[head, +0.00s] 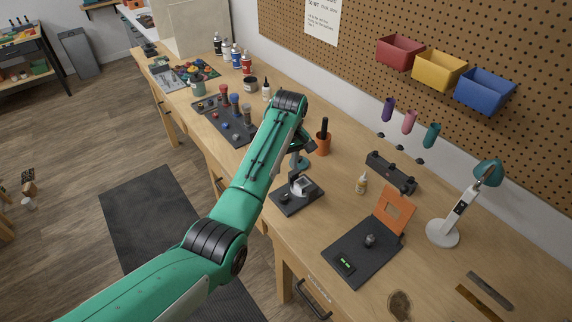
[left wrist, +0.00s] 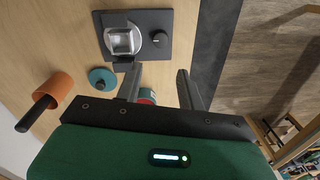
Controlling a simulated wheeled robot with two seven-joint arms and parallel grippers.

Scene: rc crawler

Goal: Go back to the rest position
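My left arm comes in from the lower left of the head view and reaches over the workbench (head: 262,190). Its gripper is mostly hidden behind the wrist there, above the bench near the orange pot (head: 323,146). In the left wrist view my left gripper (left wrist: 160,76) has its two dark fingers apart. A small red, white and teal thing (left wrist: 147,95) shows between them, partly hidden by the gripper body; I see no grip on it. A teal disc (left wrist: 102,78) lies beside the fingers. My right gripper is in neither view.
A dark plate with a metal block (head: 297,194) lies close to the gripper. Screwdrivers and a dark tray (head: 232,124) stand farther back.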

